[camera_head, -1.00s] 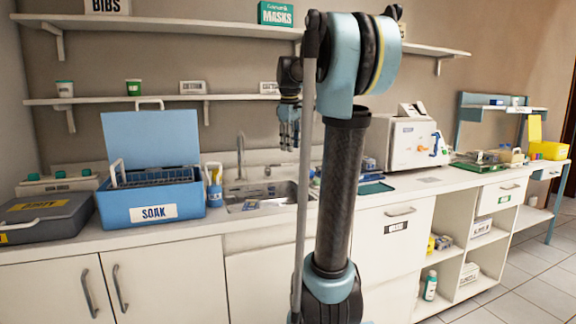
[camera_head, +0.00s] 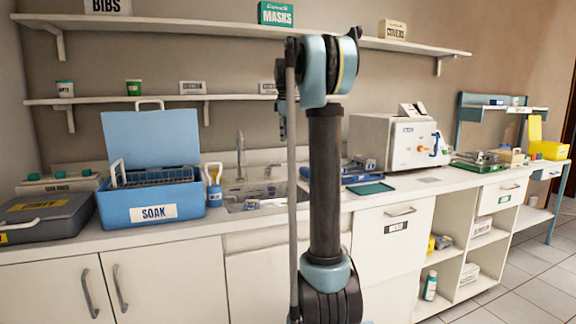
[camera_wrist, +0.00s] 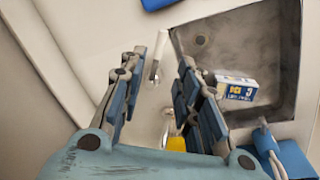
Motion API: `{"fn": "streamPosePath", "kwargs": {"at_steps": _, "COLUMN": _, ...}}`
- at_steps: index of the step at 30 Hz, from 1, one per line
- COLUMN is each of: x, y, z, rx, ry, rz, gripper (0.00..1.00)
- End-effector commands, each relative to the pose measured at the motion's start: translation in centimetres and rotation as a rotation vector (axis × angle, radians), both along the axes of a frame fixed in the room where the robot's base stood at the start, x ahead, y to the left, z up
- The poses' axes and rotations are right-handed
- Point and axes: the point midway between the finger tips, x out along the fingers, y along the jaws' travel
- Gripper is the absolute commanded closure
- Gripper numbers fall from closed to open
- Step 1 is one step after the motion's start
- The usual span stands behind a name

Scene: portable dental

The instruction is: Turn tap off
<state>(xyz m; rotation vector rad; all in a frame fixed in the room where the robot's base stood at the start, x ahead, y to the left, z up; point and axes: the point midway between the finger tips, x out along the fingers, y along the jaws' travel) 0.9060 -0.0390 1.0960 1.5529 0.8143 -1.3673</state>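The tap (camera_head: 240,157) is a tall metal spout rising behind the left part of the sink. A small metal fitting (camera_head: 267,172) stands to its right. In the wrist view a slim metal piece of the tap (camera_wrist: 157,57) shows between the fingers, beside the sink; I cannot tell whether it is spout or handle. My gripper (camera_wrist: 174,48) is open, with two parted, empty fingers. No contact is clear. In the head view my gripper is mostly hidden behind my arm. Water flow is not discernible.
The sink (camera_wrist: 288,85) holds a blue, white and yellow box (camera_wrist: 236,88). A blue holder (camera_head: 214,193) and the blue SOAK tub (camera_head: 152,213) stand left of the sink. A shelf (camera_head: 160,99) runs above. A white machine (camera_head: 393,142) stands on the right.

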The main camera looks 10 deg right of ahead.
Motion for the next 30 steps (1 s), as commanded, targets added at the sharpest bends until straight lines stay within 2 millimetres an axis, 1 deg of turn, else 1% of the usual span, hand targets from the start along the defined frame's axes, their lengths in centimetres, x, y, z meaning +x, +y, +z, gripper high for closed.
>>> {"fn": "streamPosePath", "kwargs": {"at_steps": 1, "x": 0.2, "y": -0.1, "z": -0.9, "rx": 0.0, "ry": 0.0, "rz": 0.0, "gripper": 0.69}}
{"fn": "streamPosePath", "kwargs": {"at_steps": 3, "x": 0.4, "y": -0.2, "z": -2.2, "rx": 0.0, "ry": 0.0, "rz": -0.001, "gripper": 0.69}}
{"fn": "streamPosePath", "kwargs": {"at_steps": 15, "x": 1.6, "y": -0.7, "z": -9.0, "rx": 0.0, "ry": 0.0, "rz": 0.0, "gripper": 0.69}}
{"fn": "streamPosePath", "kwargs": {"at_steps": 18, "x": 1.8, "y": -0.8, "z": -10.5, "rx": 0.0, "ry": 0.0, "rz": 0.0, "gripper": 0.69}}
{"fn": "streamPosePath", "kwargs": {"at_steps": 24, "x": 2.2, "y": -1.0, "z": -12.3, "rx": 0.0, "ry": 0.0, "rz": 0.0, "gripper": 0.69}}
{"fn": "streamPosePath", "kwargs": {"at_steps": 30, "x": 2.3, "y": -1.0, "z": -13.0, "rx": 0.0, "ry": 0.0, "rz": 0.0, "gripper": 0.69}}
